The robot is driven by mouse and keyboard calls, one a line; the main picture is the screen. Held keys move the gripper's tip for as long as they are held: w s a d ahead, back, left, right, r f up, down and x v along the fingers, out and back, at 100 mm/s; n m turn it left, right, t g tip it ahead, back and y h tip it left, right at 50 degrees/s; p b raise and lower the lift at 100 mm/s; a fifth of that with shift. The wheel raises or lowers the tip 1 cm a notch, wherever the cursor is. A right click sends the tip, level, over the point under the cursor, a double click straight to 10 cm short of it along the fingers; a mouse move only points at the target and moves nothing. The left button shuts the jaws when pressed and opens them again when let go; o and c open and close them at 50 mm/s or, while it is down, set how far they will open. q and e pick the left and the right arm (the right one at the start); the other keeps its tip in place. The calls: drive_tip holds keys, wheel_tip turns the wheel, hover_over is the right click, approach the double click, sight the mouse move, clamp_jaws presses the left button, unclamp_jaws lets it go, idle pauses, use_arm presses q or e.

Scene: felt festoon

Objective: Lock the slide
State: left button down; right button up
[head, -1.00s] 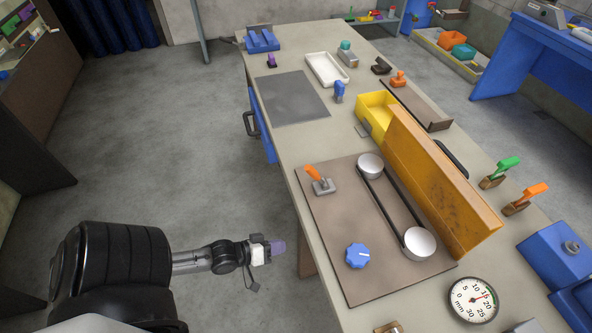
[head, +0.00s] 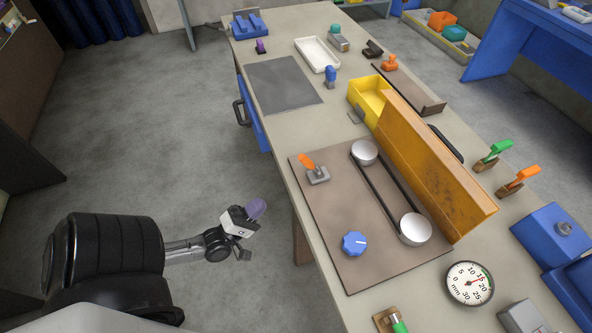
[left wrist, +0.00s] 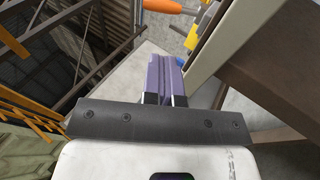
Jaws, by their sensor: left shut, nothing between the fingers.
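My left gripper (head: 256,208) has purple fingers, shut and empty. It hangs over the floor to the left of the workbench, apart from everything. On the bench, a brown plate (head: 325,230) carries an orange-handled lever clamp (head: 317,175) near its left corner. The same plate bears a blue knob (head: 354,243) and a black belt around two silver pulleys (head: 415,229). I cannot tell which part is the slide. In the left wrist view, the shut fingers (left wrist: 167,78) point toward the bench, and an orange handle (left wrist: 162,6) shows at the top edge. My right gripper is not in view.
A long orange guard (head: 435,165) stands along the belt's right side. Beyond it are green (head: 493,154) and orange (head: 518,180) levers. A dial gauge (head: 470,284) and a green-handled item (head: 398,324) are near the front. The grey mat (head: 283,85) is bare.

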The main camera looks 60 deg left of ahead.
sight(310, 164)
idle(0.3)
use_arm(q)
drive_tip(key=x, duration=1.4)
